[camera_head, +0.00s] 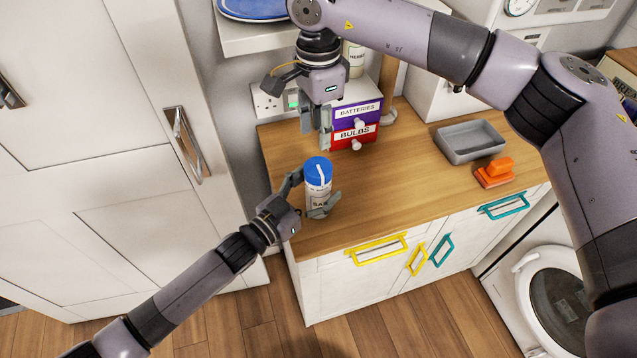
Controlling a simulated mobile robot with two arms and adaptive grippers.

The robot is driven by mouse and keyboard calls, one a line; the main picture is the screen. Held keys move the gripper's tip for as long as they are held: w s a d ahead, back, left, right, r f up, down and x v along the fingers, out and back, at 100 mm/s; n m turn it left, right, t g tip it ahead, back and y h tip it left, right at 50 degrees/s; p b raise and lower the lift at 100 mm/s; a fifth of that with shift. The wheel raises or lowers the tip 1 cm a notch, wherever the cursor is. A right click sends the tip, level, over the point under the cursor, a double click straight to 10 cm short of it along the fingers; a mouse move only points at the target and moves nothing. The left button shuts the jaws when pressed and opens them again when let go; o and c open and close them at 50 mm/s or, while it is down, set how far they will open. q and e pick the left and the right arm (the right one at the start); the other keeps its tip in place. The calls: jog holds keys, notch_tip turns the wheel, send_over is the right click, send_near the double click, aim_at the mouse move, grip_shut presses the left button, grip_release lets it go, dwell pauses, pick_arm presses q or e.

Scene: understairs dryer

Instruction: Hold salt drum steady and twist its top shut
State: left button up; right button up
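The salt drum (318,190), a pale cylinder with a blue top (317,167), stands upright near the counter's left front edge. A white stripe runs on the blue top. My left gripper (314,195) reaches in from the left, low at the drum, with one finger on its far left side and the other crossing in front of its lower part. Whether both fingers press on it cannot be told. My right gripper (318,132) points down behind and above the drum, apart from it. Its fingers look parted, with nothing between them.
A purple "BATTERIES" drawer (357,110) and a red "BULBS" drawer (355,136) stand close behind my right gripper. A grey tray (469,141) and an orange block-like item (494,173) lie to the right. The wooden counter (400,200) is clear right of the drum.

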pick_arm(q)
jog(key=shift+w+d, duration=0.25)
jog(key=shift+c, duration=0.2)
